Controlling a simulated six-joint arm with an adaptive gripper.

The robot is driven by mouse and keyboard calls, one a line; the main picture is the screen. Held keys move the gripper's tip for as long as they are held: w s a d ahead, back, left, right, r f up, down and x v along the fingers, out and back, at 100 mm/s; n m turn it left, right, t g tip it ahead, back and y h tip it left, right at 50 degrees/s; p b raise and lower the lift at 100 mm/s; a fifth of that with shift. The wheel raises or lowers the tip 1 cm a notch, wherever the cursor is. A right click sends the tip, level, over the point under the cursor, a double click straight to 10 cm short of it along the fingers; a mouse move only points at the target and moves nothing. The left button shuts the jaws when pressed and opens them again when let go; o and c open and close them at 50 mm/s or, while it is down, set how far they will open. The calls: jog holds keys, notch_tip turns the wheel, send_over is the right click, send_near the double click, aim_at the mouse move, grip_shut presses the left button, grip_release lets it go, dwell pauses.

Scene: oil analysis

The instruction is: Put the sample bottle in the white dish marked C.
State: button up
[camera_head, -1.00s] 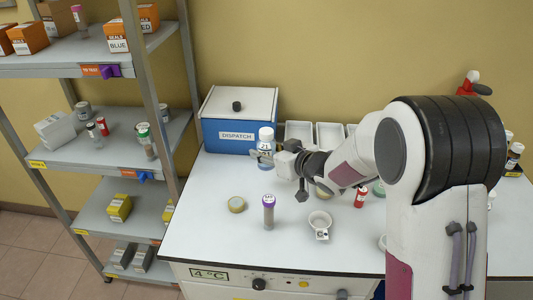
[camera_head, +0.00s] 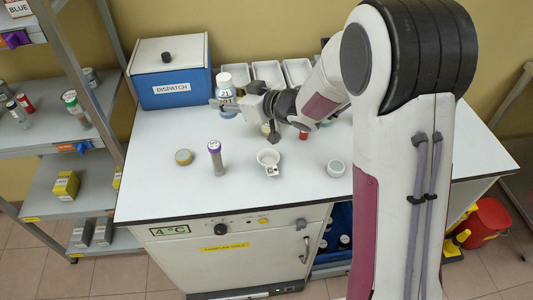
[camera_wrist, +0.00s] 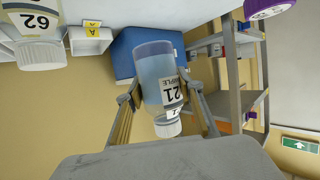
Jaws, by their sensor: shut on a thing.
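The sample bottle (camera_head: 226,88), clear with bluish liquid, a white cap and a label reading 21, is held upright above the table. My gripper (camera_head: 226,103) is shut on it. In the wrist view, which is upside down, the bottle (camera_wrist: 160,80) sits between my two fingers (camera_wrist: 164,98). Three white dishes stand in a row at the back: left (camera_head: 243,73), middle (camera_head: 268,72) and right (camera_head: 297,70). Their letters are unreadable in the head view. The wrist view shows one white dish (camera_wrist: 88,46) marked A. I cannot read a C anywhere.
A blue DISPATCH box (camera_head: 172,78) stands left of the dishes. Another bottle, labelled 62 (camera_wrist: 38,35), shows in the wrist view.

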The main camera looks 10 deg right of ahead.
jog(key=s+d+r, duration=0.1)
jog(key=s+d, duration=0.8)
jog(key=s, duration=0.1)
jog(key=shift+d+r+g+y, duration=0.3)
jog(key=shift+d+r, duration=0.05)
jog(key=shift+w, duration=0.1)
send_over(269, 162)
jog(key=shift+a+f, duration=0.1)
jog(key=shift+f, duration=2.85)
jog(key=shift+f, duration=2.05)
jog(key=shift+f, duration=0.15)
